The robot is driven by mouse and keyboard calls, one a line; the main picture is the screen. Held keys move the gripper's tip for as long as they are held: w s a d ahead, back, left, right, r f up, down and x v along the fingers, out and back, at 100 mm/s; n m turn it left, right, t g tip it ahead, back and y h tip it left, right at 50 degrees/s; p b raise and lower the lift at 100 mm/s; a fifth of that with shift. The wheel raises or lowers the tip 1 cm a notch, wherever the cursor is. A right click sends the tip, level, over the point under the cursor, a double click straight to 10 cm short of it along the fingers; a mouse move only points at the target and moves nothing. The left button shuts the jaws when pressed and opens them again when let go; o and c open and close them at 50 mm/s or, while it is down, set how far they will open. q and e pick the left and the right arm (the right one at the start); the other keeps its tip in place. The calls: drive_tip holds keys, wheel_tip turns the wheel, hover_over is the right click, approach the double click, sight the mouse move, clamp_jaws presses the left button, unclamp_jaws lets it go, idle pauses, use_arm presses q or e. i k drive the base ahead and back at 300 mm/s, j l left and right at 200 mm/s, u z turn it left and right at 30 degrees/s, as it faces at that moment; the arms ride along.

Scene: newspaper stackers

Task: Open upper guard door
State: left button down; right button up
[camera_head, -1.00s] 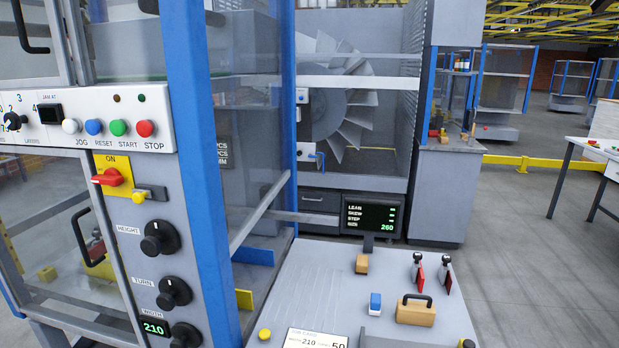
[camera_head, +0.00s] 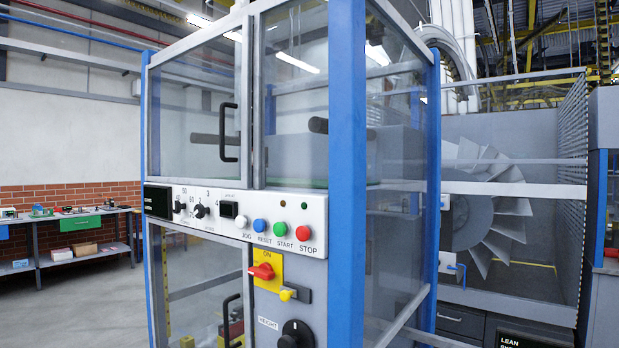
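The upper guard door (camera_head: 190,105) is a clear panel in a grey frame on the upper part of the blue-posted machine. It looks shut. Its black bar handle (camera_head: 229,132) stands upright near the door's right edge. A fixed-looking clear panel (camera_head: 292,80) is to its right. Below is a white control strip (camera_head: 240,218) with knobs and jog, reset, start and stop buttons. A lower door with a black handle (camera_head: 232,320) is under the strip, cut by the bottom edge. Neither of my grippers is in view.
A red rotary switch on a yellow plate (camera_head: 266,271) and a black height knob (camera_head: 295,334) are below the strip. A large fan wheel (camera_head: 475,210) is behind at right. A workbench (camera_head: 75,222) stands along the brick wall at left, with open floor before it.

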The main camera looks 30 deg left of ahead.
sight(246, 22)
drive_tip(key=u, duration=1.75)
